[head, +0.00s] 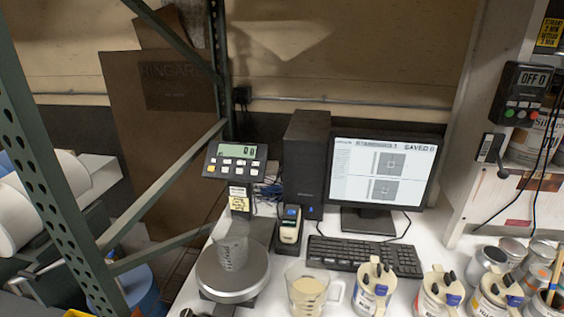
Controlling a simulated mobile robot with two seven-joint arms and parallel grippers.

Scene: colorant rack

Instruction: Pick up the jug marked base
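A clear jug (309,292) with a handle on its right side holds cream-coloured liquid. It stands upright on the white bench at the bottom middle of the head view, and its lower edge is close to the picture's edge. I cannot read any "base" marking on it. A clear, empty-looking cup (231,252) stands on the round scale plate (240,284) to the left of the jug. Neither of my grippers shows in the head view.
A keyboard (365,257) and monitor (384,170) stand behind the jug. A colorant can (372,291) stands close on its right, with more cans beyond. A handheld device (290,226) sits in a dark stand behind it. A green rack post (45,160) rises at left.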

